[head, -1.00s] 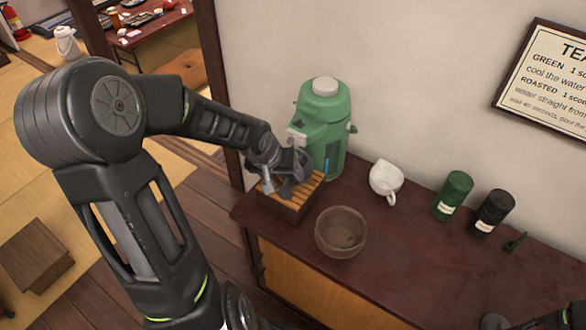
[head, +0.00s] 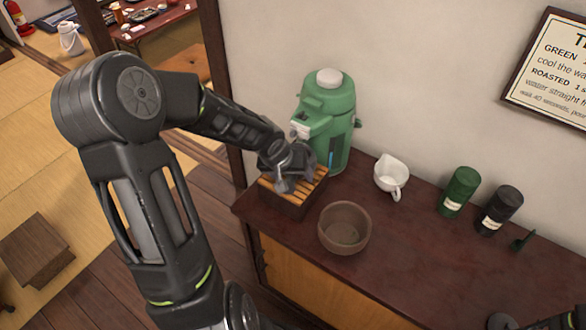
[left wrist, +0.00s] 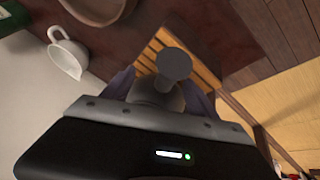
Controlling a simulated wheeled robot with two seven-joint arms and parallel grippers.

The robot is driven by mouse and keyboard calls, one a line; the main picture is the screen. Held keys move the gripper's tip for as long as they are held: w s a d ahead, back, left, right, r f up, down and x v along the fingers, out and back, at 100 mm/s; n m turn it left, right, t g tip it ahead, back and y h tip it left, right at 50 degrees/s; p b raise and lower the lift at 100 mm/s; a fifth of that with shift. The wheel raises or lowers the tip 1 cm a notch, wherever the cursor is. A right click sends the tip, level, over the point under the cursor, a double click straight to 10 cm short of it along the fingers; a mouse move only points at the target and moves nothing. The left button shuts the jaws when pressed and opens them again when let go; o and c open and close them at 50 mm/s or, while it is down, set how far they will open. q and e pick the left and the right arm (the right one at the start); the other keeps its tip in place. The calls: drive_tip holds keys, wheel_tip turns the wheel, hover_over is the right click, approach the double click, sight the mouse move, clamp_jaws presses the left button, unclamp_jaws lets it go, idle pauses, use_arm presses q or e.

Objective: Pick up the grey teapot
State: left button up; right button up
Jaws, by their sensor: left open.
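The grey teapot (left wrist: 173,66) shows in the left wrist view as a rounded grey handle end and part of a body above the slatted wooden tray (left wrist: 203,62). In the head view only a little grey of the teapot (head: 281,186) shows, over the tray (head: 290,208) at the counter's left end. My left gripper (head: 292,168) is open, low over the tray, with its fingers (left wrist: 160,95) on either side of the teapot. The gripper hides most of the teapot, and contact cannot be told.
A green dispenser (head: 328,120) stands close behind the tray. A brown bowl (head: 344,229) is in front right, and a white pitcher (head: 391,175) is further right. Green (head: 457,192) and black (head: 499,210) canisters stand beyond.

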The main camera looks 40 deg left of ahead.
use_arm(q)
drive_tip(key=shift+x, duration=1.05)
drive_tip(key=shift+c, duration=0.5)
clamp_jaws()
drive_tip(key=shift+r, duration=0.1)
